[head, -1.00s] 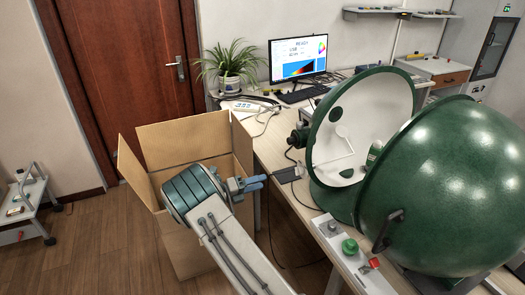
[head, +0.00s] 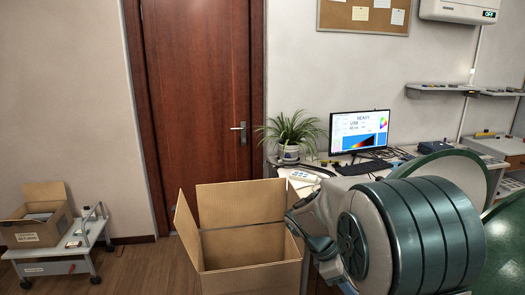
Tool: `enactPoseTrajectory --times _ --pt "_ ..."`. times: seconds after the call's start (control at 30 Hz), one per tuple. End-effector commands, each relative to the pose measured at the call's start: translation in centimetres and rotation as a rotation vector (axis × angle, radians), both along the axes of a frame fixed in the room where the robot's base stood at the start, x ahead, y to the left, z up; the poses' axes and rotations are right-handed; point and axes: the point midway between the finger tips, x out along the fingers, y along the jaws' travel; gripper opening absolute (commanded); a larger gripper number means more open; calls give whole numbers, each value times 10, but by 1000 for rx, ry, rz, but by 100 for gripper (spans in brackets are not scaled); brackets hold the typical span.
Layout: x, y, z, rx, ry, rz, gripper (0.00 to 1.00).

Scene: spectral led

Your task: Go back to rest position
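My arm fills the lower right of the head view, with its ribbed green joint close to the camera. My gripper (head: 305,230) shows only in part, at the left end of the arm, in front of the right side of the open cardboard box (head: 250,250). Its fingers are small and partly hidden by the arm, so I cannot tell if they are open or shut. I see no object held in it.
The desk (head: 345,172) holds a monitor (head: 359,133), a keyboard and a potted plant (head: 290,135). A low cart (head: 60,250) with another cardboard box (head: 38,222) stands at left. A brown door (head: 200,100) is behind. The floor between cart and open box is clear.

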Motion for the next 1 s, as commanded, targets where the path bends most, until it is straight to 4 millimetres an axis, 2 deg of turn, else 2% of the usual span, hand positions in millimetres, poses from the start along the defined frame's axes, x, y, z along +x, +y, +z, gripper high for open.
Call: enactPoseTrajectory --times 0.03,0.3,0.6,0.8,1.0 --pt "-14 1 8 45 -61 -70 51" --pt "-80 17 30 269 -348 -470 51" --pt "-143 43 43 496 -609 -932 51" --pt "-167 55 44 591 -703 -1143 51" --pt "-170 57 44 604 -715 -1172 51"
